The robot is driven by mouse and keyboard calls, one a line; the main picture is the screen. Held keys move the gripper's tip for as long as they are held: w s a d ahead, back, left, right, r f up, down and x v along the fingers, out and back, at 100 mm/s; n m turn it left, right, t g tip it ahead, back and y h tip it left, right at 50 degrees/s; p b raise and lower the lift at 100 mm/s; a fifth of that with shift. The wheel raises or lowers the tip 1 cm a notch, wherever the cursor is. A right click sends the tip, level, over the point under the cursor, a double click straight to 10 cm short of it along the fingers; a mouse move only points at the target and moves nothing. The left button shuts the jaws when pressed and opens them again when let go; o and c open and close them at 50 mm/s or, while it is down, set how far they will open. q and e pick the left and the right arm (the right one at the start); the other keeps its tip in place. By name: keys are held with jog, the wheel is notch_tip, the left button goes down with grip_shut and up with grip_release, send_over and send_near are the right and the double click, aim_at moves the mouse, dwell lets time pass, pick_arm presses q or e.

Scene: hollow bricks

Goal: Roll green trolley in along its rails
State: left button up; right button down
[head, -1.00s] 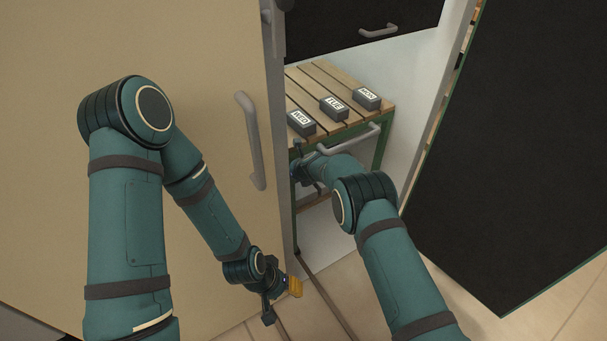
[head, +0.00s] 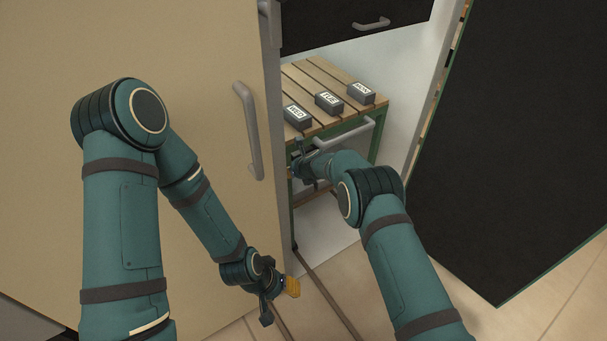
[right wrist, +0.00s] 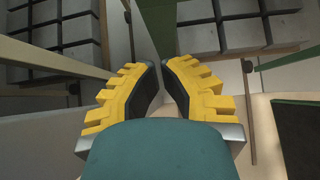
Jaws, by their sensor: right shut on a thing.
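The green trolley (head: 379,142) stands in the cabinet bay. It has a green frame, a slatted wooden top and a grey front handle (head: 352,132). Three grey blocks on top are labelled WED (head: 297,117), TUE (head: 328,103) and MON (head: 361,92). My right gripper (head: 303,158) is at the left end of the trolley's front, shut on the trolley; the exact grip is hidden. In the right wrist view its yellow fingers (right wrist: 162,75) point at a green frame part (right wrist: 165,22). My left gripper (head: 290,288) hangs low before the beige door; its opening is unclear.
Two rails (head: 335,307) run along the floor out of the bay. A beige door (head: 200,60) with a grey handle (head: 247,130) borders the left. A large dark panel (head: 510,140) stands at the right. A black drawer (head: 345,22) is above the trolley.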

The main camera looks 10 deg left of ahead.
jog(key=v, duration=1)
jog(key=s+d+f+n+g+h, duration=0.1)
jog(key=s+d+f+n, duration=0.3)
jog(key=s+d+n, duration=0.3)
jog(key=s+d+f+n+g+h, duration=0.1)
jog(key=s+d+f+n+g, duration=0.1)
jog(key=s+d+f+n, duration=0.5)
jog(key=s+d+r+n+g, duration=0.1)
jog(key=s+d+r+n, duration=0.1)
jog(key=s+n, duration=0.4)
jog(key=s+d+r+n+g, duration=0.1)
jog(key=s+n, duration=0.5)
jog(key=s, duration=1)
jog(key=shift+s+d+r+p, duration=0.3)
jog(key=shift+d+r+p, duration=0.15)
jog(key=shift+d, duration=0.35)
jog(key=shift+w+d, duration=0.1)
